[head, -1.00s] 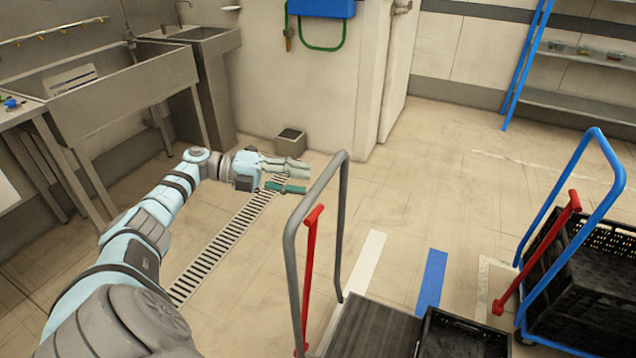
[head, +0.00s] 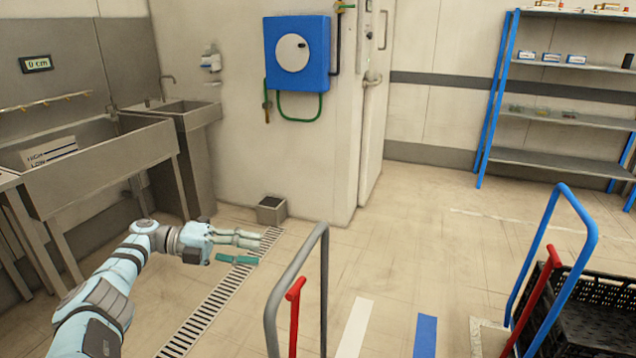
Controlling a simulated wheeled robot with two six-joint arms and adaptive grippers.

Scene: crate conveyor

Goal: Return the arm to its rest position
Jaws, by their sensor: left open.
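My left arm (head: 108,283) comes in from the lower left of the head view, bent at the elbow, its forearm pointing right. My left gripper (head: 248,248) is open and empty, with a gap between its pale grey fingers and a green finger. It is held in the air over the floor drain, left of a grey cart handle. My right arm and gripper are not in view.
A grey cart handle (head: 273,310) with a red bar (head: 294,310) stands right of the gripper. A blue-handled cart (head: 590,235) with a black crate (head: 600,318) is at the lower right. Steel sinks (head: 110,165) line the left wall. Open floor lies between the carts and shelf (head: 560,163).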

